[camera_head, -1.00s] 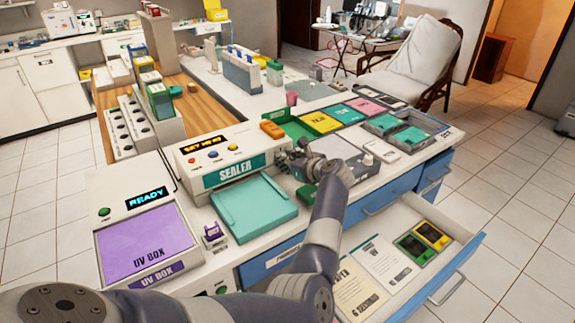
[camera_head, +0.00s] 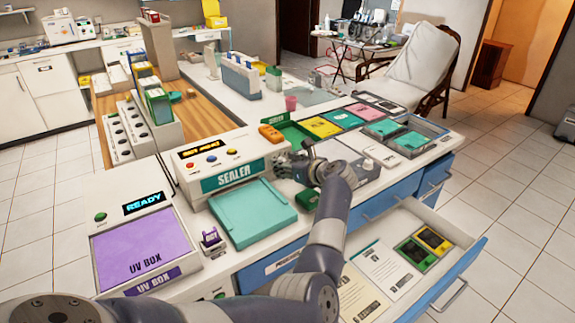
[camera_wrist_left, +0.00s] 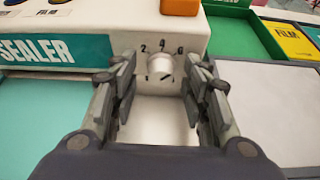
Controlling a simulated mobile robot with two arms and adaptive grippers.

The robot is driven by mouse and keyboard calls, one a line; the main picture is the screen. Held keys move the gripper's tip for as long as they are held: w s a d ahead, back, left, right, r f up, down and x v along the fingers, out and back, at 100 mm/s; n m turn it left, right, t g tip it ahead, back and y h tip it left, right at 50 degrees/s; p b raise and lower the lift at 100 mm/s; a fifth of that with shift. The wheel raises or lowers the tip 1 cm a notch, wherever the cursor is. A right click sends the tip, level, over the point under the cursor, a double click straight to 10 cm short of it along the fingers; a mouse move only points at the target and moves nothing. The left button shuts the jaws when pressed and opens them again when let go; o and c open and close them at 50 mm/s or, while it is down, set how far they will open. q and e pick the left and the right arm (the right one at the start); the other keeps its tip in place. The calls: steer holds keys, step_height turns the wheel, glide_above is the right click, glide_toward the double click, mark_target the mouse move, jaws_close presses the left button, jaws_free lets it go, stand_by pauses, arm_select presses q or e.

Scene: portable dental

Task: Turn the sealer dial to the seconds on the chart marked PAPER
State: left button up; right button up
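The sealer (camera_head: 225,165) is a white box with a teal label, an amber display and an open teal bed. Its small white round dial (camera_wrist_left: 160,67) is on the front face, right of the label. Numbers surround it, with 2 at upper left and 6 at upper right; its pointer is too unclear to read. My left gripper (camera_wrist_left: 158,90) is open, one finger on each side of the dial, with a gap to it. In the head view the left gripper (camera_head: 283,164) hides the dial. A cream chart card (camera_head: 358,296) lies in the open drawer, its print unreadable now. My right gripper is not in view.
The UV box (camera_head: 145,250) stands left of the sealer. An orange block (camera_head: 270,133) sits on the sealer's top right. Film trays (camera_head: 320,127) lie to the right. The open drawer (camera_head: 462,262) juts out below my left arm.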

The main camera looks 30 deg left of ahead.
arm_select(q)
step_height(320, 180, up, 10)
stand_by(0.7)
stand_by(0.4)
